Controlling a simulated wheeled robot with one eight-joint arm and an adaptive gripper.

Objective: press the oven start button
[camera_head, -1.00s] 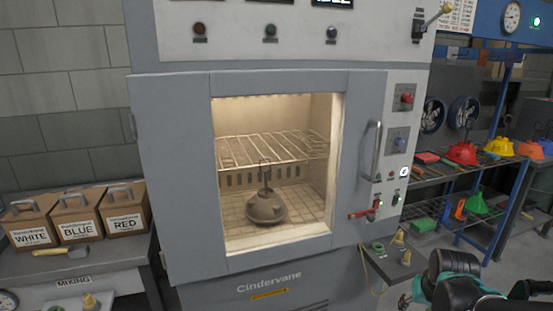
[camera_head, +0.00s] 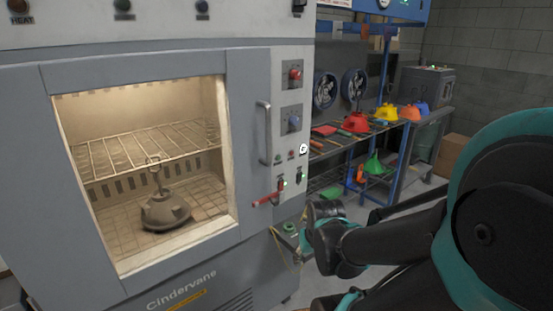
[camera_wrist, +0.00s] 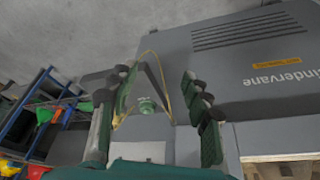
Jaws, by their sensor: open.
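The grey oven (camera_head: 240,150) stands at left with its door shut; a dull hood (camera_head: 166,210) shows inside through the lit window. Its control panel (camera_head: 291,100) carries a red knob, a blue knob, small buttons and green-lit switches (camera_head: 283,184). I cannot read which control is the start button. A green round button (camera_wrist: 147,105) on a small side shelf shows between my fingers in the wrist view. My gripper (camera_wrist: 157,75) is open and empty, its fingers apart. In the head view my dark arm hides part of the side shelf (camera_head: 290,230).
A red lever handle (camera_head: 268,199) and a door handle (camera_head: 264,132) stick out from the oven front. A rack (camera_head: 345,150) with coloured hoods stands behind at right. A yellow cable (camera_wrist: 157,60) loops near the side shelf.

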